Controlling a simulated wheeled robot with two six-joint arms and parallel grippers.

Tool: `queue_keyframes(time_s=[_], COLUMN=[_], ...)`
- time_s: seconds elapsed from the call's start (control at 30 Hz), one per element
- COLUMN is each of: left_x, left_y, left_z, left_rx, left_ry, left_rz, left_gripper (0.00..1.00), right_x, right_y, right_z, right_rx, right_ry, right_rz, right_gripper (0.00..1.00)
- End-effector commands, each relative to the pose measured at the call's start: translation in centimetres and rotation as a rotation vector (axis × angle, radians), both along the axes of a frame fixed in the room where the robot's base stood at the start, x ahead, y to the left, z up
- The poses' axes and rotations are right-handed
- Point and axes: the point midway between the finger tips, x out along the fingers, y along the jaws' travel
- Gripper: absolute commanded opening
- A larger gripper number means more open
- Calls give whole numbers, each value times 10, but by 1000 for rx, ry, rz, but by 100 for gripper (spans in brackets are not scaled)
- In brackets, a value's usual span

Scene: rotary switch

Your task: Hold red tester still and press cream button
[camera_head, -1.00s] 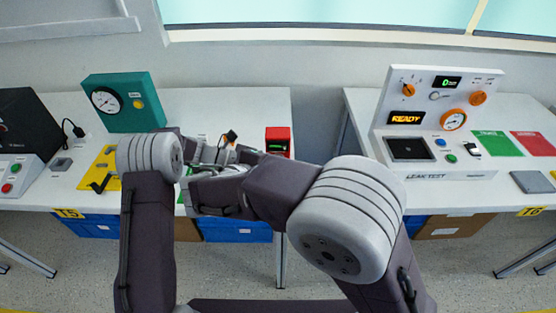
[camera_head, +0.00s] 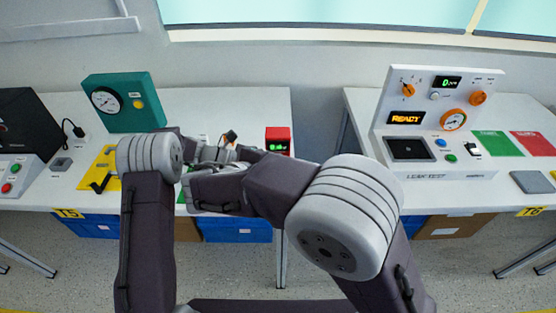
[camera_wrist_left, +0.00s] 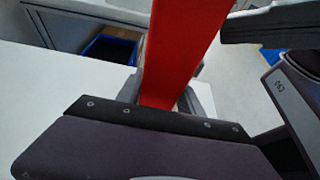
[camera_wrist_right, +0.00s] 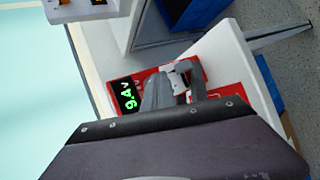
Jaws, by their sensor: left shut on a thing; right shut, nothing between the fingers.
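The red tester (camera_head: 278,134) stands on the left bench near its right end, with a lit green display. In the left wrist view, my left gripper (camera_wrist_left: 162,98) is shut on the red tester (camera_wrist_left: 180,45), one finger on each side. In the right wrist view, the tester's display (camera_wrist_right: 127,96) reads about 9.4 V. My right gripper (camera_wrist_right: 172,84) is shut and empty, its fingertips at the tester's face. I cannot tell whether they touch.
A teal gauge box (camera_head: 124,104) stands at the bench's back, with a yellow plate (camera_head: 99,168) in front. A white leak-test station (camera_head: 432,120) stands on the separate right bench. Blue bins (camera_head: 236,229) sit below. The bench behind the tester is clear.

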Motion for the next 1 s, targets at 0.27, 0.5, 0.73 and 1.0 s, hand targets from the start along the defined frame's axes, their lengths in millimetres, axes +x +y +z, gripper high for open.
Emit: queue_keyframes(time_s=[0.27,0.5,0.73,1.0], left_x=[0,0,0,0], left_y=[0,0,0,0], left_z=[0,0,0,0], left_rx=[0,0,0,0], left_ry=[0,0,0,0], left_rz=[-1,-1,-1,-1], left_gripper=[1,1,1,1], right_x=[-14,-16,-30,-56], right_y=[0,0,1,0], right_z=[0,0,0,0], right_rx=[0,1,0,-1], right_ry=[0,0,1,0], right_rz=[1,-1,3,2], right_gripper=[0,0,0,0])
